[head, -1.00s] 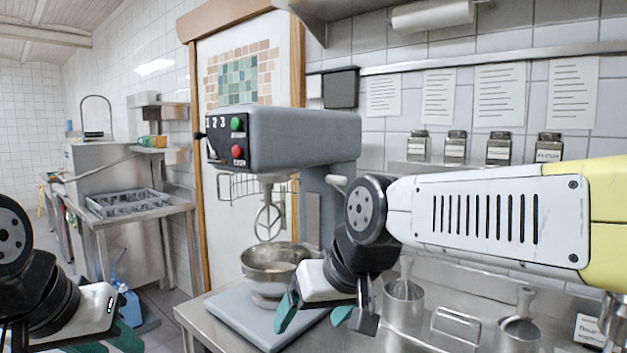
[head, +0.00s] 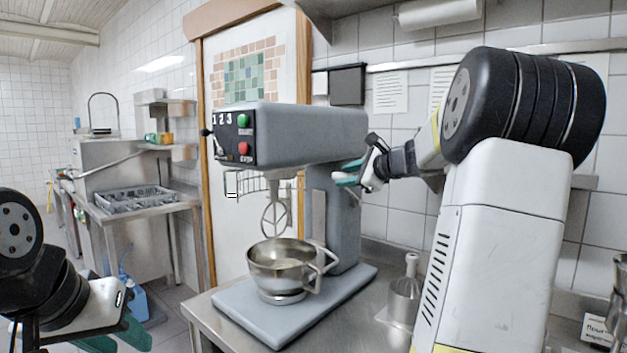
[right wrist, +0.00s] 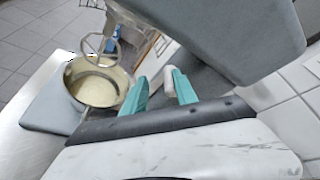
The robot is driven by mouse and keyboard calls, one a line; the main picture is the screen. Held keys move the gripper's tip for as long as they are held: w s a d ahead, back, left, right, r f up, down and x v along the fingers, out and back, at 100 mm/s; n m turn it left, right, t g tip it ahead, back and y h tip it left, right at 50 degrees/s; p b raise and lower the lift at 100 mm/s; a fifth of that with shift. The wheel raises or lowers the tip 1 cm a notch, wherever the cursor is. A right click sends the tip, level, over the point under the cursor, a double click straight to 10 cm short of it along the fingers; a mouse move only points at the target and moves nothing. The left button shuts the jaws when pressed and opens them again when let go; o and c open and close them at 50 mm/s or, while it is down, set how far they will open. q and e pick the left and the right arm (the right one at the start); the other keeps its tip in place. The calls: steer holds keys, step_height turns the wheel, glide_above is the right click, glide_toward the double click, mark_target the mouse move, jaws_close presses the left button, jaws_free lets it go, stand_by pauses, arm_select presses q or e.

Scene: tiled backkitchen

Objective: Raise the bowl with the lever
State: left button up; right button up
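The grey stand mixer (head: 300,135) stands on the steel counter. Its metal bowl (head: 283,268) sits low above the base, with the whisk (head: 276,215) above it, the tip near the rim. In the right wrist view the bowl (right wrist: 98,90) holds a pale content. My right gripper (head: 348,174) is at the side of the mixer column. In the right wrist view its teal fingers (right wrist: 160,92) are apart, with the lever's pale knob (right wrist: 169,82) between or just beyond them; contact is unclear. The head view hides the lever behind the gripper. My left gripper (head: 112,338) is low at left, fingers apart and empty.
A steel cup with a handled tool (head: 404,295) stands on the counter right of the mixer. A steel side table with a dish rack (head: 133,200) is at the left. The tiled wall is close behind the mixer.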

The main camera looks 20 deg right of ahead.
steer(key=shift+m, duration=0.4)
steer(key=w, duration=0.2)
steer(key=w+f, duration=0.1)
steer(key=w, duration=0.2)
steer(key=w+f, duration=0.1)
steer(key=w, duration=0.1)
steer(key=shift+w+f, duration=0.1)
steer(key=shift+w, duration=0.3)
jaws_close()
stand_by(0.9)
